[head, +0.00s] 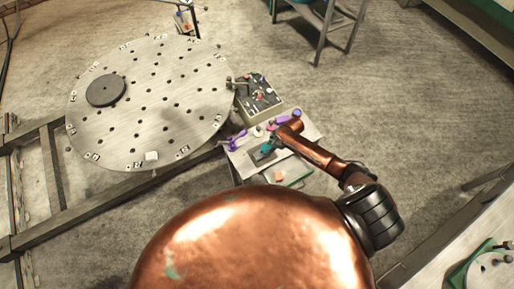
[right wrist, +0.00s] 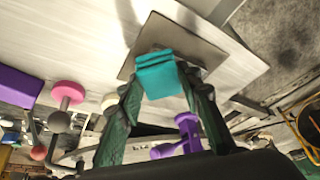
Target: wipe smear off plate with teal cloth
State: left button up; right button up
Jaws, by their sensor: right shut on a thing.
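The teal cloth (right wrist: 160,74) is a small folded block held between the fingertips of my right gripper (right wrist: 164,92) in the right wrist view. It also shows as a small teal spot in the head view (head: 266,148). The plate (right wrist: 208,48) is a flat grey-brown square on the pale worktop, right under or just behind the cloth. In the head view the plate (head: 262,157) is a dark patch below my right gripper (head: 270,146). I cannot tell whether the cloth touches it. No smear can be made out; the cloth covers part of the plate. My left gripper is out of view.
The small worktop (head: 305,129) also bears purple items (head: 236,139) and a pink-topped knob (right wrist: 68,93). A box with a dark top (head: 258,95) stands behind it. A large perforated round table (head: 150,115) lies to the left.

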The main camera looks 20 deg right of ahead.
jog(key=shift+a+r+p, duration=0.2)
jog(key=shift+a+p, duration=0.25)
jog(key=shift+a, duration=0.05)
jog(key=shift+s+a, duration=0.1)
jog(key=shift+a, duration=0.3)
jog(key=shift+s+a+f+p, duration=0.1)
jog(key=shift+a+p, duration=0.45)
jog(key=shift+a, duration=0.8)
jog(key=shift+s+a+f+p, duration=0.1)
jog(key=shift+a+p, duration=0.4)
jog(key=shift+a, duration=0.85)
jog(key=shift+a+r+p, duration=0.1)
jog(key=shift+r+p, duration=0.25)
jog(key=shift+p, duration=0.05)
notch_tip(320, 180, up, 2)
jog(key=shift+r+p, duration=0.2)
jog(key=shift+p, duration=0.6)
notch_tip(320, 180, up, 5)
jog(key=p, duration=0.4)
jog(key=shift+p, duration=0.35)
